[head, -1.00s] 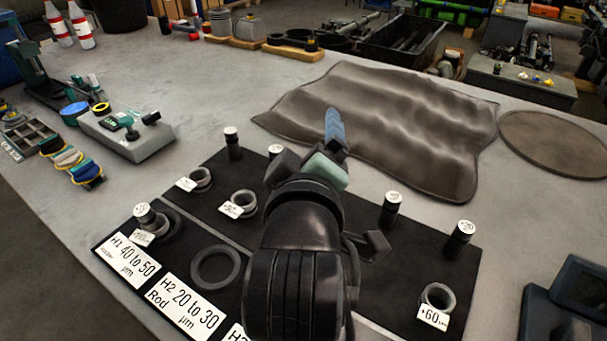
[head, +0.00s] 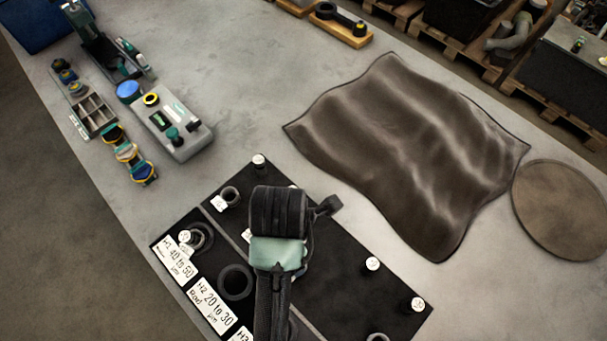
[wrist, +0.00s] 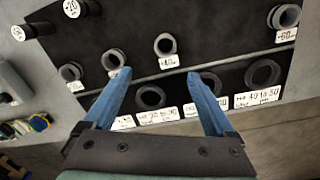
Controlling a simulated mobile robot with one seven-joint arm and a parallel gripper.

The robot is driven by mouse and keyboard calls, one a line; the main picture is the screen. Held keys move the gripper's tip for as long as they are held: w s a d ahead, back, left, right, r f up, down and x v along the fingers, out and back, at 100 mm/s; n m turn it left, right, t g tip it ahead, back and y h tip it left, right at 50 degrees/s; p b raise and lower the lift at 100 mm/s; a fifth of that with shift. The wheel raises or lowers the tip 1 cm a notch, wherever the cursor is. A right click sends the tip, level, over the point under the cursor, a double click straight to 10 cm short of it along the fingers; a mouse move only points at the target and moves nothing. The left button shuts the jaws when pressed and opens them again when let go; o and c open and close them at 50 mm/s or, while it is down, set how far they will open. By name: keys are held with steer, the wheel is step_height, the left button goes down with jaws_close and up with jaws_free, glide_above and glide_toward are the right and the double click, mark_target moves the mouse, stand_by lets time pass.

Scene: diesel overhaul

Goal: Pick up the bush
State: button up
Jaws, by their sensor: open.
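Several dark grey ring-shaped bushes stand on a black mat (wrist: 215,30), which also shows in the head view (head: 335,265). In the wrist view, one bush (wrist: 166,45) stands behind a small label, with others to its left (wrist: 112,60) and (wrist: 70,72) and one at the far right (wrist: 284,17). Which one is meant I cannot tell. My gripper (wrist: 158,75) is open, its two blue fingers apart and nothing visible between them. The fingertips appear over the mat, near the middle bushes; their height is unclear. In the head view my arm hides the fingers and part of the mat.
Larger rings (wrist: 150,97) lie beside white label cards (head: 211,303). Upright pins with white tops (head: 373,264) stand on the mat. A brown cloth (head: 410,150) and a round brown pad (head: 565,205) lie to the right. A grey instrument block (head: 175,125) sits at the left.

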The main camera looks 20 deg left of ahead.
steer(key=shift+d+f+p, duration=0.2)
steer(key=shift+f+p, duration=0.3)
steer(key=shift+f, duration=2.65)
steer(key=shift+d+f+p, duration=0.2)
steer(key=shift+f+p, duration=0.25)
steer(key=shift+f, duration=2.7)
steer(key=c, duration=1.4)
